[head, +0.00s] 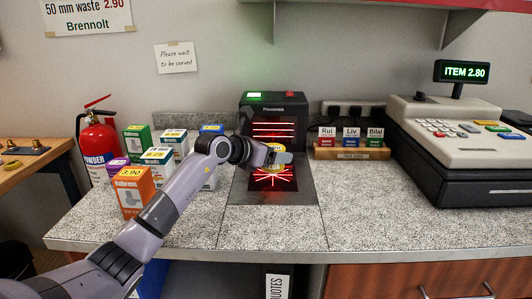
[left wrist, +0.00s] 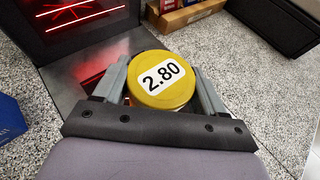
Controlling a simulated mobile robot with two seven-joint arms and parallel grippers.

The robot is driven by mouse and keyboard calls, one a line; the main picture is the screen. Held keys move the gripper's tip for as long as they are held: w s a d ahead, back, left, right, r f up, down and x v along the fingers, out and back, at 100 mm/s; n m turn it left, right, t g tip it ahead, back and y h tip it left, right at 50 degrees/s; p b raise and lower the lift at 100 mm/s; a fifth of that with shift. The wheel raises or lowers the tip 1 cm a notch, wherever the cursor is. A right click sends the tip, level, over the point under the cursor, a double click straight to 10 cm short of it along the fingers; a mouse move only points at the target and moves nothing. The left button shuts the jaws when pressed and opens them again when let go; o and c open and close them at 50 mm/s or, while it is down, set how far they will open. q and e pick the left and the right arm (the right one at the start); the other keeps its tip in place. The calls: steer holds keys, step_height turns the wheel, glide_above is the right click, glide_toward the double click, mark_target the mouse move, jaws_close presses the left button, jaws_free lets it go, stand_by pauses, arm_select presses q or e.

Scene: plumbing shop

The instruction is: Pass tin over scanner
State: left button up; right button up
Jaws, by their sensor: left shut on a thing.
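A tin with a yellow lid and a white label reading 2.80 (left wrist: 162,80) is between the fingers of my left gripper (left wrist: 163,92), which is shut on it. In the head view, the tin (head: 273,162) is partly hidden by my left gripper (head: 280,158). It is over the dark plate of the scanner (head: 272,113), in front of the scanner's upright window. Red lines glow in the window and a red star pattern shows on the plate. A small green display is lit on the scanner's top. My right gripper is not in view.
Several priced boxes, including an orange one (head: 131,192), stand left of the scanner. The cash register (head: 450,140) is at the right, its display (head: 461,72) reading ITEM 2.80. A wooden rack (head: 351,151) holds small named blocks. The counter front right of the plate is clear.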

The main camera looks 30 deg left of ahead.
arm_select(q)
steer(key=s+d+r+p, duration=0.6)
steer(key=s+r+p, duration=0.1)
steer(key=s+r, duration=0.3)
steer(key=shift+s+d, duration=0.3)
steer(key=shift+s, duration=0.2)
